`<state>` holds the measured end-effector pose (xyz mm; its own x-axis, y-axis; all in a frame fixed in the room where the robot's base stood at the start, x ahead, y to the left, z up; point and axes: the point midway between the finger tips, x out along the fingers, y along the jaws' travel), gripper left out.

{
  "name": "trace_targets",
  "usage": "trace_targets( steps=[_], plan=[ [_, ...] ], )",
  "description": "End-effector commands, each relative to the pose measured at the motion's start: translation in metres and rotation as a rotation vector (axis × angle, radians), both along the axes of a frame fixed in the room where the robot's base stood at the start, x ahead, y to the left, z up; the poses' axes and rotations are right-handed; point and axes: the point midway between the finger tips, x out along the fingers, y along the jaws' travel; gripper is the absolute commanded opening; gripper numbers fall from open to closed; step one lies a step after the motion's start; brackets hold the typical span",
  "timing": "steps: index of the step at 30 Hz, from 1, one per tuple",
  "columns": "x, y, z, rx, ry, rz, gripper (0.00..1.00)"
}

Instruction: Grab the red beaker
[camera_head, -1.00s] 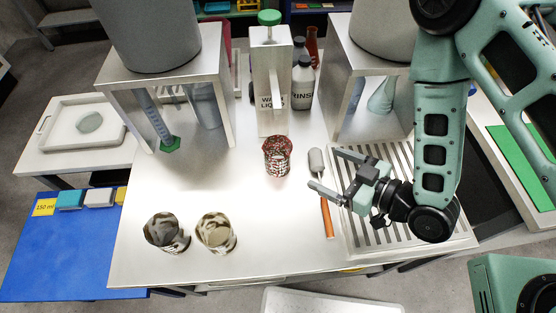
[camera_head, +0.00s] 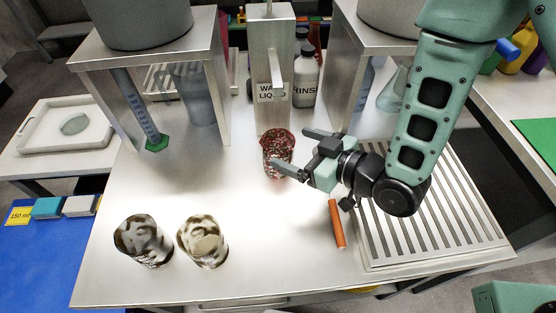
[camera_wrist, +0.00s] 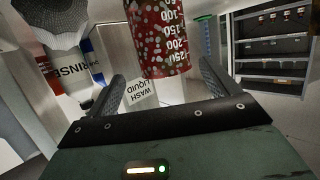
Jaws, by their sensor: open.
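The red beaker (camera_head: 278,150) stands upright on the steel table, in front of the wash liquid dispenser. It has a red speckled pattern; in the wrist view the red beaker (camera_wrist: 158,38) shows white volume marks. My gripper (camera_head: 290,152) is open, with its fingers pointing left toward the beaker. In the head view one finger reaches in front of the beaker's lower part and the other is at its right, farther back. In the wrist view the beaker stands beyond and between the two fingertips (camera_wrist: 160,82). I cannot tell whether either finger touches it.
Two patterned beakers, one dark (camera_head: 143,242) and one cream (camera_head: 203,243), stand at the front left. The wash liquid dispenser (camera_head: 272,70) is close behind the red beaker. A rinse bottle (camera_head: 305,82) is behind right.

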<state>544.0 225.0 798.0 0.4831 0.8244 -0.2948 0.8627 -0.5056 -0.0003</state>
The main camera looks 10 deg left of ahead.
Motion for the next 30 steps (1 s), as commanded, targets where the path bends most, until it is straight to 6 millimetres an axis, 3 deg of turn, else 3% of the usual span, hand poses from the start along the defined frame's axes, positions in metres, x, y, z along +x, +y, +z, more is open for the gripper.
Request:
trace_targets(
  steps=[8, 18, 27, 30],
  plan=[
    [0.010, 0.019, -0.005, -0.001, 0.001, 0.000, 0.87],
    [0.025, 0.058, -0.018, -0.001, 0.000, -0.001, 0.87],
    [0.028, 0.061, -0.020, -0.001, 0.001, -0.002, 0.87],
    [0.028, 0.061, -0.020, -0.001, 0.000, -0.002, 0.59]
  ],
)
